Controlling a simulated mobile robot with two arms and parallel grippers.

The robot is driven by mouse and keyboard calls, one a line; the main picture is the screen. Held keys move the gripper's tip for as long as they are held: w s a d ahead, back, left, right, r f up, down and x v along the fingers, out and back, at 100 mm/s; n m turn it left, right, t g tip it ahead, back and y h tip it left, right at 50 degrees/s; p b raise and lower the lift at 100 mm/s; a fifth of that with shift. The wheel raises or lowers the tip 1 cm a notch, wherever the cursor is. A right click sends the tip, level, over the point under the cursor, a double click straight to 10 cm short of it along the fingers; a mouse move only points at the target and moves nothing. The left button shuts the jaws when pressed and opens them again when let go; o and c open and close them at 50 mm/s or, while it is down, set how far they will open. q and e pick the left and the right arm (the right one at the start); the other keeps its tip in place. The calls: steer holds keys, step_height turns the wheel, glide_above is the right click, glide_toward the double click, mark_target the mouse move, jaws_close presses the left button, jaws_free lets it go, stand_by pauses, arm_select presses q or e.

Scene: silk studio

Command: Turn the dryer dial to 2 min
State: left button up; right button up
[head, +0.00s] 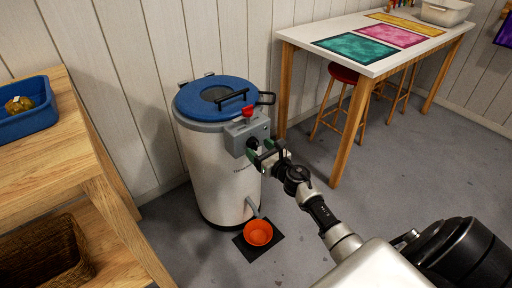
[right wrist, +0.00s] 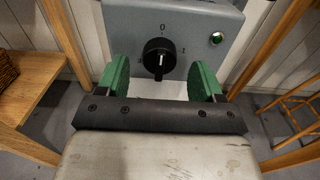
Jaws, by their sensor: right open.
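The dryer (head: 212,165) is a pale drum with a blue lid, standing by the wall in the head view. Its grey control box (head: 236,130) is on the front right. The black dial (right wrist: 159,58) shows in the right wrist view with a white pointer mark, roughly upright towards the printed 0. My left gripper is out of view.
A green lamp (right wrist: 217,38) is on the control box. A wooden shelf (head: 100,165) stands left, a white-topped table (head: 330,36) with a red stool right.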

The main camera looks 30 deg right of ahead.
steer(key=shift+w+a, duration=0.1)
steer(key=shift+w, duration=0.95)
steer(key=c, duration=0.9)
